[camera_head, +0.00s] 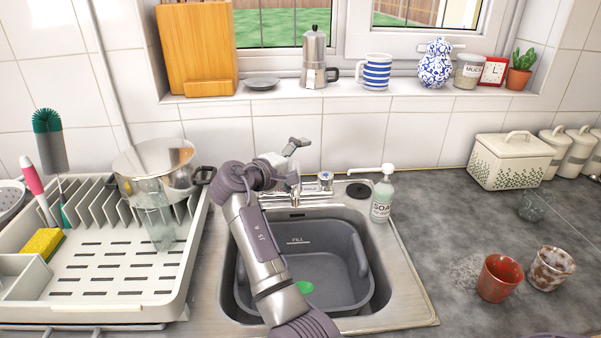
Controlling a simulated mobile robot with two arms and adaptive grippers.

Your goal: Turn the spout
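The tap's spout (294,192) stands at the back of the steel sink and points forward over the basin, partly hidden by my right gripper. My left gripper is not in view.
A grey tub (335,262) sits in the sink. A soap bottle (382,195) stands at the right rim. A dish rack (110,262) with a pot (155,165) is on the left. A red cup (499,279) and a speckled cup (550,268) stand on the right counter.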

